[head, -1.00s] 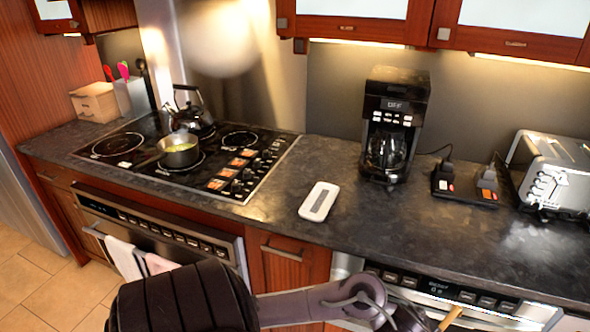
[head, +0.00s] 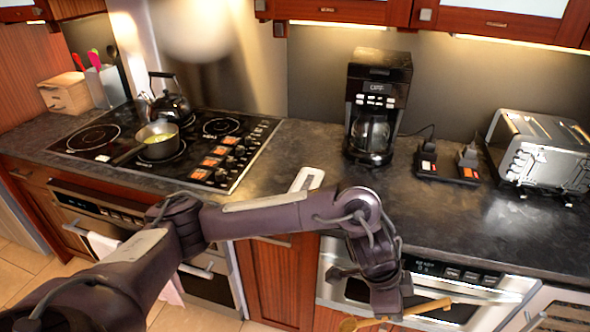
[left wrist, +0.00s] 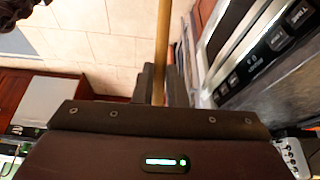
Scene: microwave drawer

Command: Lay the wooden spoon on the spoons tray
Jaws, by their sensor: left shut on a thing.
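The wooden spoon (head: 430,306) is light brown and shows at the bottom edge of the head view, in front of the drawer-type oven front. My left gripper (head: 388,316) is shut on it and holds it below the level of the counter top. In the left wrist view the spoon's handle (left wrist: 163,40) runs up from between the fingers (left wrist: 155,82). The spoons tray (head: 307,179) is a small white tray lying on the dark counter. My left arm hides its near part. My right gripper is not in view.
The stove (head: 205,150) with a pan (head: 158,141) and kettle (head: 170,103) is left of the tray. A coffee maker (head: 376,105) stands behind it, and a toaster (head: 540,152) is at the right. The counter's front edge lies between spoon and tray.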

